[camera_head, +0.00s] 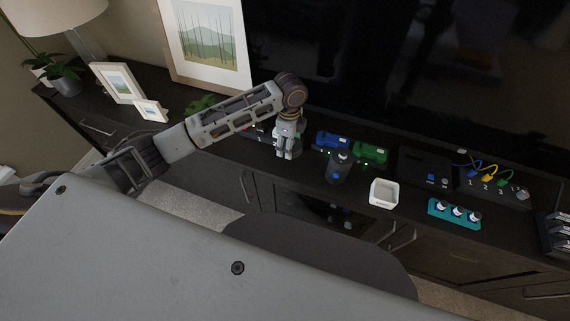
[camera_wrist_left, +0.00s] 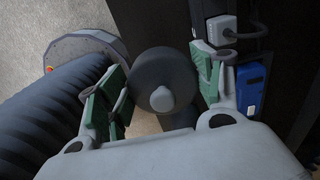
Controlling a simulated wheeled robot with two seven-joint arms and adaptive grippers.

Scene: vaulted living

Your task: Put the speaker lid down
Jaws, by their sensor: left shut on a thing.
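My left gripper (camera_head: 287,153) is above the dark cabinet, left of a dark rounded speaker (camera_head: 337,172) with a small blue light. In the left wrist view, my left gripper (camera_wrist_left: 163,95) has its green-padded fingers on both sides of a dark round piece with a pale central knob (camera_wrist_left: 162,98). This looks like the speaker lid, held between the pads. In the head view the gripper hides the held piece, and I cannot tell whether it touches the cabinet top. My right gripper is not in view.
Blue (camera_head: 333,141) and green (camera_head: 371,152) items lie behind the speaker. A white square bowl (camera_head: 384,194), a teal holder (camera_head: 453,214) and a cable box (camera_head: 495,182) stand to the right. Picture frames (camera_head: 118,83) and plants stand at the left. A dark screen (camera_head: 400,70) rises behind.

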